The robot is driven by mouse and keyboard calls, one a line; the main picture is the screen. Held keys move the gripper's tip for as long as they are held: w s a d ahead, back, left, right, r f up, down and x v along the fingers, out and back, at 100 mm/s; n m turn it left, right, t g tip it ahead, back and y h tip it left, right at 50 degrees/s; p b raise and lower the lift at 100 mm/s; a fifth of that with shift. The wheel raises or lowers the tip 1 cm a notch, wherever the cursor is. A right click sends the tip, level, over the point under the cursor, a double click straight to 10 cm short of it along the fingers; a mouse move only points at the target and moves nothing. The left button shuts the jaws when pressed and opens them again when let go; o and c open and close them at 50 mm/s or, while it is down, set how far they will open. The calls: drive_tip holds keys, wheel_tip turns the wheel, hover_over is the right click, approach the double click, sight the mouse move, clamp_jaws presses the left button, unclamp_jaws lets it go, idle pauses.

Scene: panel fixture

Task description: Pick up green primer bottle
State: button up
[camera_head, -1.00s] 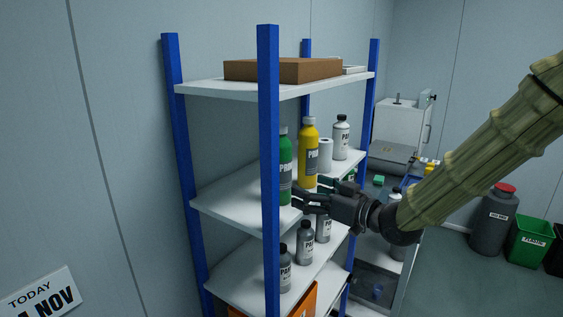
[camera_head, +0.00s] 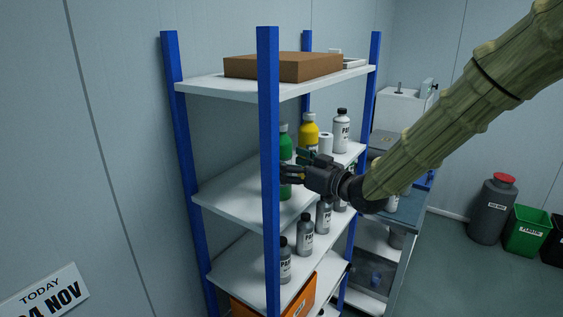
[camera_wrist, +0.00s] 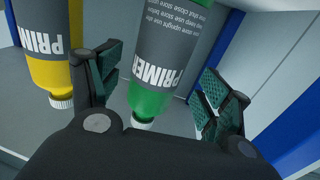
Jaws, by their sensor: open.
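The green primer bottle (camera_head: 285,181) stands upright on the middle shelf (camera_head: 225,199), partly behind the blue front post. My gripper (camera_head: 288,170) is level with its body and partly covers it in the head view. In the wrist view the green bottle (camera_wrist: 165,65) appears upside down, with its grey label reading PRIMER. It lies between the two open fingers of my gripper (camera_wrist: 157,92), whose green pads flank it. The left finger looks very close to the bottle; a wider gap shows on the right. I cannot tell whether either touches.
A yellow primer bottle (camera_head: 308,130) stands right beside the green one, just outside the left finger in the wrist view. The blue post (camera_head: 268,120) and upper shelf (camera_head: 300,90) border the space.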

sight(289, 161)
drive_tip(key=shift+p+x, duration=0.65)
drive_tip(key=shift+x, duration=1.15)
drive_tip(key=shift+w+d+r, duration=0.1)
drive_tip(key=shift+w, duration=0.05)
drive_tip(key=c, duration=1.3)
